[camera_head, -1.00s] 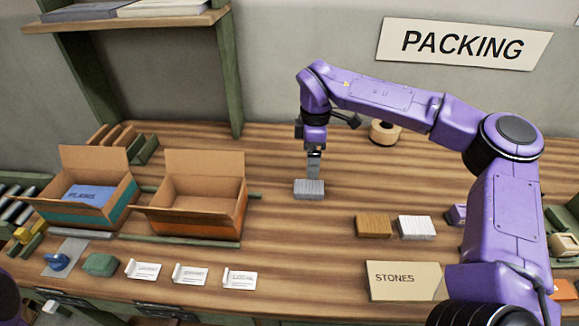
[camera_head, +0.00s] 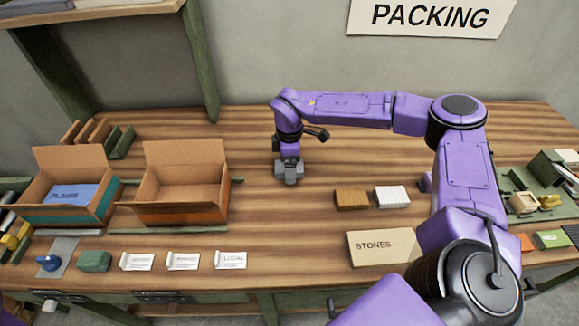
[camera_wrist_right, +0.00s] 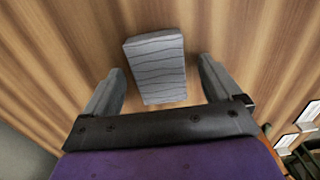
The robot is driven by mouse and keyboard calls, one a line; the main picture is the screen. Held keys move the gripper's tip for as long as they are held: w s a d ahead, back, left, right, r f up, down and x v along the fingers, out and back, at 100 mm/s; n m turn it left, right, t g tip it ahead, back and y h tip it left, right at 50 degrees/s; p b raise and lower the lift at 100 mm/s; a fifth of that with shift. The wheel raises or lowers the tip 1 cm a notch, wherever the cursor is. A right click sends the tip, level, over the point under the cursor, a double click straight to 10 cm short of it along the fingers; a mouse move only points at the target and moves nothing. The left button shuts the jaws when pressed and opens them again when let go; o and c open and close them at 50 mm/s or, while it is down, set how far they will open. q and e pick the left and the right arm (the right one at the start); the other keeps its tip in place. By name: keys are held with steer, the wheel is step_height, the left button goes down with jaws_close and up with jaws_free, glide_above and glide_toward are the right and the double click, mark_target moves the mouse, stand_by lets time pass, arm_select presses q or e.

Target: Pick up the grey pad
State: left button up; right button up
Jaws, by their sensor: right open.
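The grey pad (camera_wrist_right: 155,72) is a light block with thin wavy dark lines, lying on the wooden bench. In the right wrist view it sits between the two spread fingers of my right gripper (camera_wrist_right: 160,66), with a gap on each side. In the head view my right gripper (camera_head: 288,178) is low over the bench, right of the empty box. There the pad is hidden or cannot be told apart from the grey fingers. My left gripper is not in view.
A brown pad (camera_head: 352,199) and a white pad (camera_head: 392,197) lie to the right, behind the STONES panel (camera_head: 384,247). An open empty box (camera_head: 180,212) and a box with a blue PLAINS item (camera_head: 73,194) stand left. Several white cards line the front. Bench behind the gripper is clear.

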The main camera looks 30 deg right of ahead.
steer(key=c, duration=1.1)
